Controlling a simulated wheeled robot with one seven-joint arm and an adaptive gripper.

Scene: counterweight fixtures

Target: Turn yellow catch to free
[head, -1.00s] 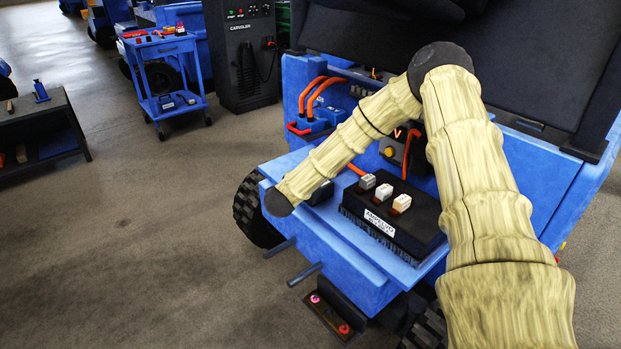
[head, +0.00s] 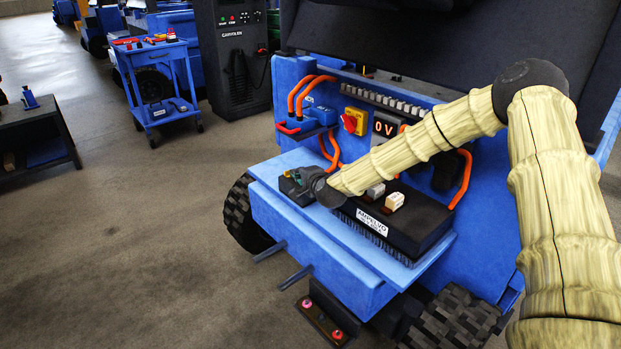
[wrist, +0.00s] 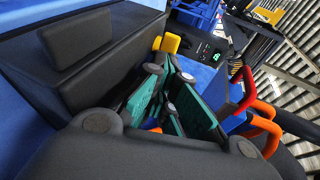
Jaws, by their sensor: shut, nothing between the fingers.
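A small yellow piece (wrist: 168,43), which looks like the yellow catch, shows in the wrist view just beyond my fingertips, beside a dark block. I cannot tell its setting or whether the fingers touch it. In the head view my gripper (head: 294,182) is low over the left end of the blue ledge (head: 330,238), partly hidden by my wrist.
A black box (head: 412,228) with pale switches sits on the ledge right of my gripper. Behind are orange cables (head: 297,92), a red knob on a yellow plate (head: 353,121) and a small display (head: 384,126). A blue cart (head: 160,80) stands far left; the floor between is clear.

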